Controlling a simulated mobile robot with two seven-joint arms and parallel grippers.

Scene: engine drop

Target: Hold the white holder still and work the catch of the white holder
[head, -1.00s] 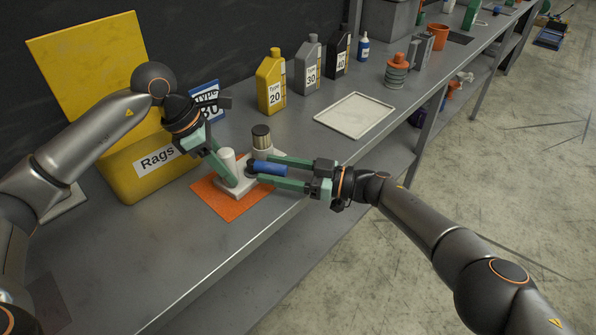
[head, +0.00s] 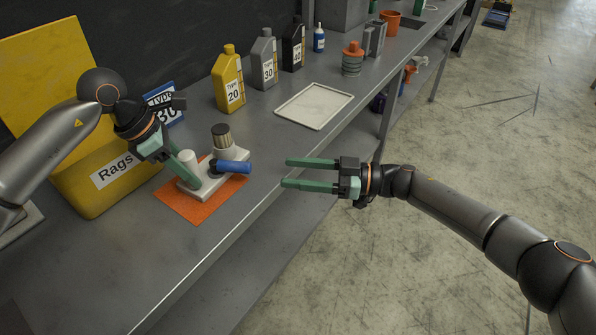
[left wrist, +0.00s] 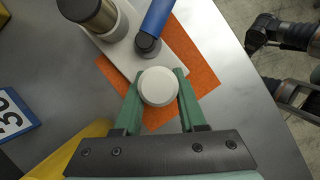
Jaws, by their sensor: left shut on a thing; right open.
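The white holder (head: 206,182) lies on an orange mat (head: 190,207) on the grey bench. It has a white round post (head: 187,159), a blue-handled catch (head: 234,167) and a dark-topped cylinder (head: 221,136) standing at its far end. My left gripper (head: 186,172) is shut on the white post; in the left wrist view its fingers stand on both sides of the post (left wrist: 158,87). The blue handle (left wrist: 157,17) points away from the post there. My right gripper (head: 287,173) is open and empty, right of the holder and apart from the blue handle, past the bench's front edge.
A yellow rags bin (head: 93,187) stands left of the mat. Bottles in yellow (head: 228,80), grey (head: 264,60) and black (head: 293,45) stand at the back. A pale tray (head: 314,106) lies right of them. The bench front, below the mat, is clear.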

